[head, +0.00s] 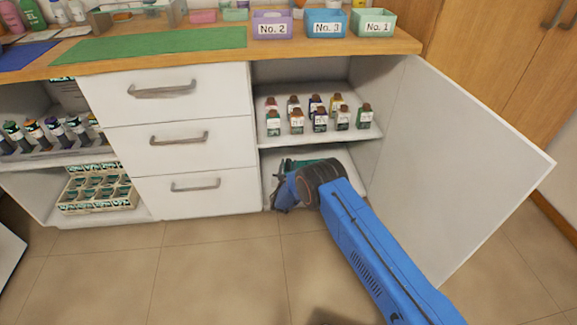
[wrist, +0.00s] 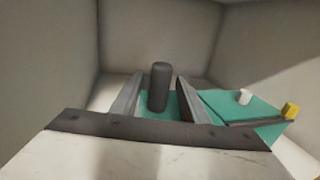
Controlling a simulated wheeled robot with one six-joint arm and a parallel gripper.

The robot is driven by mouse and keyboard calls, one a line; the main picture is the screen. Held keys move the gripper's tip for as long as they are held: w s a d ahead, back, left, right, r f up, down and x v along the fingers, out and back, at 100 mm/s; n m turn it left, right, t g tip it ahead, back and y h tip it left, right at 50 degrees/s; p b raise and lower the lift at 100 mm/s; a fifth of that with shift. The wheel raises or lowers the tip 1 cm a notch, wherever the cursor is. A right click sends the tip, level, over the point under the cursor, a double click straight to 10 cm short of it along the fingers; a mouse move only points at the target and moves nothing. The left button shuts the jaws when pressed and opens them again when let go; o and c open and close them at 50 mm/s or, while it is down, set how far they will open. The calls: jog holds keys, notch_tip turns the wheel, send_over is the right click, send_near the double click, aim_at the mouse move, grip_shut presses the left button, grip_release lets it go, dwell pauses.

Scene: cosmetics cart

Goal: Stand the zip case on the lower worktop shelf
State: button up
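A teal case (wrist: 240,110), which looks like the zip case, is in the lower compartment of the open cupboard. It has a dark band, a white knob and a yellow tab. In the head view only a strip of teal (head: 303,162) shows behind my arm. My gripper (wrist: 160,80) is inside this compartment, its two fingers spread. A dark upright cylinder (wrist: 159,87) stands between the fingers, with gaps visible on both sides. Teal shows behind the cylinder; whether it belongs to the case I cannot tell. In the head view my gripper (head: 284,192) is partly hidden.
The shelf (head: 350,150) above my gripper holds several small labelled bottles. The open white door (head: 465,165) stands to the right of my arm. Closed drawers (head: 180,140) are to the left. The worktop (head: 160,62) above carries a green mat and labelled bins.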

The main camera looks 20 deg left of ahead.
jog(key=v, duration=1.2)
jog(key=shift+a, duration=0.1)
